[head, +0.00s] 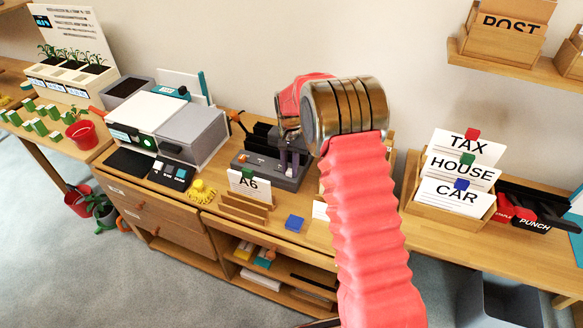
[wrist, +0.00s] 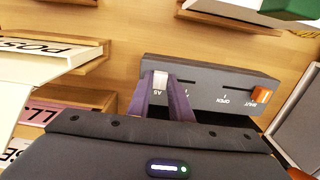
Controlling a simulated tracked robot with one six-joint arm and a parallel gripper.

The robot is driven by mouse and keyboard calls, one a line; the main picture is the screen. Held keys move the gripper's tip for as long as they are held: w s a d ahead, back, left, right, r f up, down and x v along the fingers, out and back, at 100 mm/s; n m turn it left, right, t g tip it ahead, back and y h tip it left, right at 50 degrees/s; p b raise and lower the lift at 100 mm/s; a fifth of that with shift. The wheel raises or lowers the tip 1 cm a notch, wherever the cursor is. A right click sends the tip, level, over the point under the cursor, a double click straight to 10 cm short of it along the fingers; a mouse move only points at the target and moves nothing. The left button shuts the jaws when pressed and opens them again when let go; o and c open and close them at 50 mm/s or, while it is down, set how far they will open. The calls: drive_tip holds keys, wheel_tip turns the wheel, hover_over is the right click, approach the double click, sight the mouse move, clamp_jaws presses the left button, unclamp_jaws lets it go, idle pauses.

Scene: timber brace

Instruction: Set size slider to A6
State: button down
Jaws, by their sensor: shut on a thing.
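The grey device (head: 262,176) with the slider stands on the desk in the head view, partly behind my arm. In the wrist view its grey top bar (wrist: 212,92) carries a pale slider knob (wrist: 160,79) near its left end, beside a label that looks like A5. An orange knob (wrist: 260,95) sits at the right end by the words OPEN and SHUT. My gripper (wrist: 162,88) has its purple fingers shut on the pale knob. It also shows in the head view (head: 291,165) over the device. No A6 mark on the bar can be read.
A wooden holder with an A6 card (head: 249,184) stands in front of the device. A card box (head: 450,210) stands to the right.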

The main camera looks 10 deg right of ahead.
sight(276, 171)
idle(0.3)
drive_tip(key=w+a, duration=0.2)
drive_tip(key=a, duration=0.1)
drive_tip(key=shift+w+a, duration=0.55)
drive_tip(key=shift+a, duration=0.15)
drive_tip(key=c, duration=1.6)
unclamp_jaws()
drive_tip(key=shift+r, duration=0.1)
wheel_tip(276, 171, up, 14)
drive_tip(key=shift+f, duration=0.2)
